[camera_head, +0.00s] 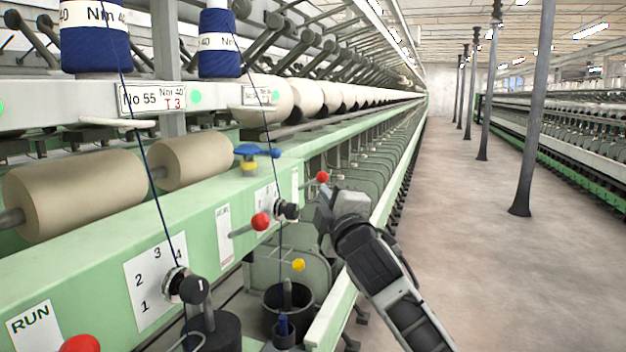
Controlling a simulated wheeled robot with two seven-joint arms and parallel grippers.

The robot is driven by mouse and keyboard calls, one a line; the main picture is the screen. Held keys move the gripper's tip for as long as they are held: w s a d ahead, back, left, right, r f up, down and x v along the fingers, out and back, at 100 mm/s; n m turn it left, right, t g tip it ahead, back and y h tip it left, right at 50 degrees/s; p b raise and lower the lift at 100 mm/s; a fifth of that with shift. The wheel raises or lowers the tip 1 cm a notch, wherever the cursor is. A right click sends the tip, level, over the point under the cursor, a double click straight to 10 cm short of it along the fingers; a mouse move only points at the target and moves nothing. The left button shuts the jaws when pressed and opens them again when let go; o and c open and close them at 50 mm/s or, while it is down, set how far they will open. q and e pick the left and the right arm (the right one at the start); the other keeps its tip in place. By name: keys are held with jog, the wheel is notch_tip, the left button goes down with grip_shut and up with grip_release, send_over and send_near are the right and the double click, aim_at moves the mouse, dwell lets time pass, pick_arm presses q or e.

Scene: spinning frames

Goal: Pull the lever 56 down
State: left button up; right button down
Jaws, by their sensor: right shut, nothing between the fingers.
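Levers with red ball knobs stick out from the front of the green machine rail. One red knob (260,221) is at the middle, on a rod that runs left to the rail. Another red knob (323,177) is further along, just above and left of my right gripper (324,212). A third red knob (80,343) is cut off at the bottom left. No number shows on the levers, so I cannot tell which is 56. My right gripper is shut and empty, right of the middle knob. Contact with the further knob cannot be told. My left gripper is not in view.
A plate reading No 55 (152,98) hangs at upper left; a further plate (261,95) is hard to read. A blue handle (256,151) and a yellow knob (298,265) are near the levers. Blue thread runs down. The aisle floor (450,200) right is clear, with dark posts (530,130).

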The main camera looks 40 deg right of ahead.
aim_at(312, 182)
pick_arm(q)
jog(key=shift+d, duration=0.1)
pick_arm(e)
jog(key=x, duration=0.8)
jog(key=shift+w, duration=0.3)
jog(key=shift+d, duration=0.1)
